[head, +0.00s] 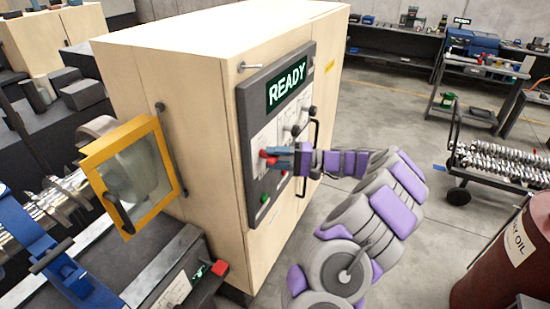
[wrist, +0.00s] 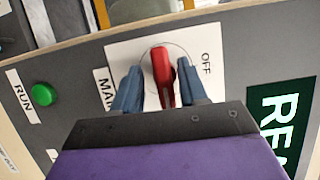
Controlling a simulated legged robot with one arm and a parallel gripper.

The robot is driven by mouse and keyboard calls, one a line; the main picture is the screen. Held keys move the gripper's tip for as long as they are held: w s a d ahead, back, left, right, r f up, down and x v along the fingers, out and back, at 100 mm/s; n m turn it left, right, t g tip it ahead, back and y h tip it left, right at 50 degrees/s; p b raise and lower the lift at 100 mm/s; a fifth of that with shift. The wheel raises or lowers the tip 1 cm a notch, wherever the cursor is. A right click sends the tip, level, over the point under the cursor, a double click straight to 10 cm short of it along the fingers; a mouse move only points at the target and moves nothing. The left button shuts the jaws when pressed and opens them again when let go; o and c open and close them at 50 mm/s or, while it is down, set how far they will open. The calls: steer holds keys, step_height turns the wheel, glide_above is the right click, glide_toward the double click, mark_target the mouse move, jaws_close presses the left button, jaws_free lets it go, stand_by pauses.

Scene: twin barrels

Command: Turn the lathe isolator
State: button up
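The lathe isolator is a red rotary handle (wrist: 163,75) on a white plate (wrist: 125,50) marked "OFF" and with a partly hidden word starting "MAI". In the head view the red handle (head: 267,157) shows on the grey control panel (head: 252,105). My gripper (wrist: 162,82) has its two blue fingers on either side of the handle. A gap shows between the left finger and the handle; the right finger is very close to it, and I cannot tell whether it touches. In the head view my gripper (head: 280,157) is at the panel.
The panel has a "READY" display (head: 287,83) and a green RUN button (wrist: 42,95). Dark handle bars (head: 307,155) stand out from the cabinet (head: 200,90). A yellow-framed guard (head: 97,157) is at left. A red oil barrel (head: 515,260) and a cart (head: 495,162) are at right.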

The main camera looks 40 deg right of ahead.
steer(key=shift+r, duration=0.1)
steer(key=v, duration=1.3)
steer(key=shift+d, duration=0.15)
steer(key=p+v, duration=0.4)
steer(key=p, duration=0.6)
steer(key=shift+d+r, duration=0.1)
steer(key=shift+s+f+p, duration=0.1)
steer(key=shift+f+p, duration=0.1)
steer(key=shift+p, duration=0.4)
